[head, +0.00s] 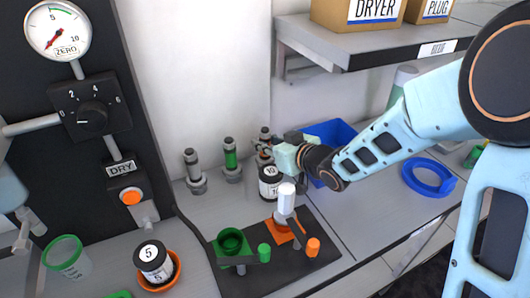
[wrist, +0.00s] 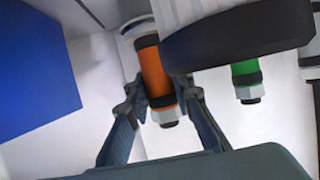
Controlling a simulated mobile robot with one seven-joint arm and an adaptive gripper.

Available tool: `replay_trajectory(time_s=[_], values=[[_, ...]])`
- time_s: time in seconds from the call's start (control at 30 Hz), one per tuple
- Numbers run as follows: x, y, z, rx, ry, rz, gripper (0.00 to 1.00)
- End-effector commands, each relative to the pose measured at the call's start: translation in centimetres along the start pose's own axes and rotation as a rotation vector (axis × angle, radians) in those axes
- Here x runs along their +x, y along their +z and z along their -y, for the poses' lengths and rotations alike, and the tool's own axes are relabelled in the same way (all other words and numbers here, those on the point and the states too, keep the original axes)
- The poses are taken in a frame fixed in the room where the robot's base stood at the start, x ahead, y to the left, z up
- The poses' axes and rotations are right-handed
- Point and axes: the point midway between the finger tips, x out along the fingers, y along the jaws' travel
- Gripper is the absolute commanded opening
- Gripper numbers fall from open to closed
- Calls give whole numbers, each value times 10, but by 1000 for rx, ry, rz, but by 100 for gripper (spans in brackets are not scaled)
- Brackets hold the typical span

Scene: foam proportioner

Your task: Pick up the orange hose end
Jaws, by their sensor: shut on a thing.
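The orange hose end (wrist: 155,70) shows in the wrist view as an orange band with black rings and a pale hex nut at its tip. My gripper (wrist: 160,92) is shut on it, with one finger on each side of the band. In the head view my gripper (head: 270,150) is at the back of the bench, and a hose end (head: 264,133) there is mostly hidden by the gripper and a black jar. I cannot tell from these frames whether it is lifted off the bench.
A green-banded hose end (head: 231,162) and a grey one (head: 194,170) stand to the left. The black jar (head: 270,185) is close in front of my gripper. A blue bin (head: 333,132) is behind it, and a shelf (head: 390,45) overhangs at upper right.

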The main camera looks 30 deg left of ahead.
Motion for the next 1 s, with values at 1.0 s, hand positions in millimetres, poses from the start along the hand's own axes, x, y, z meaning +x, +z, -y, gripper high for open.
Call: replay_trajectory(time_s=[1.0], values=[[-81, -76, 52, -3, -1, -2, 0]])
